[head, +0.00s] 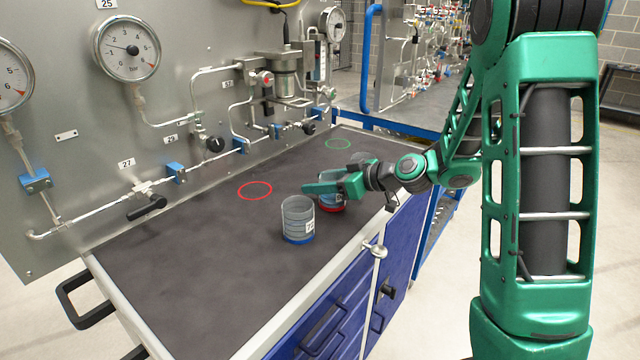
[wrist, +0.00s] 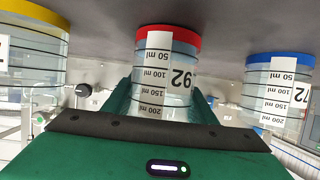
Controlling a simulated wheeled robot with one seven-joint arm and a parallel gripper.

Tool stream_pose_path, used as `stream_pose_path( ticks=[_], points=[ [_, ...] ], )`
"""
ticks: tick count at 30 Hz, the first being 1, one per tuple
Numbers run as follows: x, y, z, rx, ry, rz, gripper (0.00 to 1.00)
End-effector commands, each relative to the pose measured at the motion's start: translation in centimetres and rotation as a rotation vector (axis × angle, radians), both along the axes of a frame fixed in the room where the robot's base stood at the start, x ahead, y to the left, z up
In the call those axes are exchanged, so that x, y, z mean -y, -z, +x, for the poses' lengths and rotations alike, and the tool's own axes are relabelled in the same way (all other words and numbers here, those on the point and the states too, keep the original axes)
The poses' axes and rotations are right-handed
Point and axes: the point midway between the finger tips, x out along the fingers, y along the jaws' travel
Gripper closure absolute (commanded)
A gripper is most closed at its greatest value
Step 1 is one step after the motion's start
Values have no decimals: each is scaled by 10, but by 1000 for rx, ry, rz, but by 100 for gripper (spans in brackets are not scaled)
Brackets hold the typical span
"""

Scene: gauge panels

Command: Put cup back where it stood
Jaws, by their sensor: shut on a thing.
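My gripper (head: 328,186) is shut on a clear measuring cup with a red base (head: 332,207). In the wrist view this cup (wrist: 167,75), labelled 92, stands between the fingers and looks upside down, as the picture is inverted. The cup is upright at the bench top; I cannot tell whether its base touches it. My fingers hide part of its wall in the head view. A red ring (head: 255,190) is marked on the bench to the left, and a green ring (head: 338,144) farther back. Both rings are empty.
A blue-based cup (head: 298,220) stands close in front-left of the held cup; it also shows at right in the wrist view (wrist: 279,85). A yellow-based cup (wrist: 32,50) is on the other side, mostly hidden in the head view. The bench's left part (head: 190,260) is clear.

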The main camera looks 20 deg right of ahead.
Motion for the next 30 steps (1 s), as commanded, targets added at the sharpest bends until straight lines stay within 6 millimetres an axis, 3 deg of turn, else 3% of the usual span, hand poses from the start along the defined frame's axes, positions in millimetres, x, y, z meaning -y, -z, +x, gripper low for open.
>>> stream_pose_path(
  ticks=[5,6,8,20,30],
  points=[
    [0,2,0,0,-1,0,76],
    [0,2,0,-1,-1,0,44],
    [0,2,0,0,-1,-1,30],
    [1,-2,-2,1,0,-1,30],
    [37,-24,-43,2,3,0,30]
  ],
)
